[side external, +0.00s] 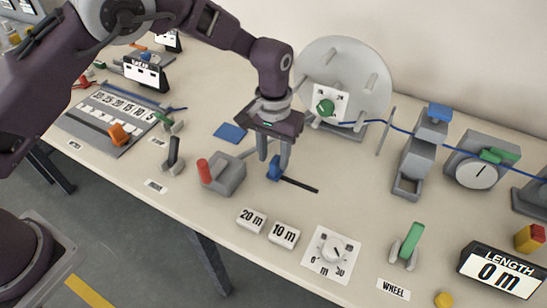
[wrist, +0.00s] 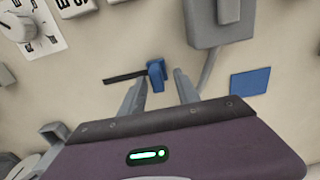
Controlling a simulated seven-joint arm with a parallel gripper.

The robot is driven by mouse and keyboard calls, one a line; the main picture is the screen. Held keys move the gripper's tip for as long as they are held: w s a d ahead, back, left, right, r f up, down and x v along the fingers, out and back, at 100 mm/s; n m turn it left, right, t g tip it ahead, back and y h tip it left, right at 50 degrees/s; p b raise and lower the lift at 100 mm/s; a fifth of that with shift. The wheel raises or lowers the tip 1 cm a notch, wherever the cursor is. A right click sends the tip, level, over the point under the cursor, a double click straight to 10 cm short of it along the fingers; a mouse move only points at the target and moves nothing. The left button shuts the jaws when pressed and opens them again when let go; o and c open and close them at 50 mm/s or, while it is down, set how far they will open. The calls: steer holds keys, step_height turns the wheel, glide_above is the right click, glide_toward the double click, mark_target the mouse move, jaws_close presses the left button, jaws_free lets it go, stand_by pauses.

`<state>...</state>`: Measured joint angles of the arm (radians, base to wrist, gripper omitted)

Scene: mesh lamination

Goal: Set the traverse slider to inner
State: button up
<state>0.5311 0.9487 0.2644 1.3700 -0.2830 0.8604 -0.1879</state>
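A blue slider knob (side external: 273,172) stands at the left end of a thin black slot (side external: 302,185) on the table. It looks like the traverse slider, but I can read no inner or outer mark by it. In the wrist view the knob (wrist: 156,75) sits at the right end of the slot (wrist: 124,77). My gripper (side external: 273,160) points down over the knob. Its two fingers (wrist: 158,82) are apart, with the knob showing between their tips. I see gaps beside the knob, so it does not look clamped. The knob's lower part is partly hidden in the side view.
A grey block with a red handle (side external: 203,172) stands close left of my gripper. A blue flat square (side external: 230,132) lies behind it. The large grey wheel (side external: 345,75) stands behind. The 20 m button (side external: 251,220), 10 m button (side external: 284,235) and dial (side external: 331,254) are in front.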

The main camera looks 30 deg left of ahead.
mark_target(273, 158)
step_height(273, 158, up, 6)
steer(key=shift+f, duration=0.15)
stand_by(0.3)
steer(key=s+a+r+t, duration=0.1)
steer(key=s+a+r, duration=0.2)
steer(key=r, duration=0.3)
steer(key=s+a+r+h, duration=0.1)
steer(key=s+a+r, duration=0.1)
steer(key=a+r, duration=0.25)
steer(key=s+a+r+t, duration=0.1)
steer(key=s+a+r, duration=0.15)
steer(key=r, duration=0.35)
steer(key=s+a+r+t, duration=0.1)
steer(key=s+a, duration=0.3)
steer(key=s, duration=0.7)
steer(key=s+a+t+y, duration=0.1)
steer(key=s+a, duration=0.3)
steer(key=s, duration=0.7)
steer(key=shift+a+r+t, duration=0.2)
steer(key=shift+r+t, duration=0.2)
steer(key=shift+t, duration=0.4)
steer(key=shift+w, duration=0.1)
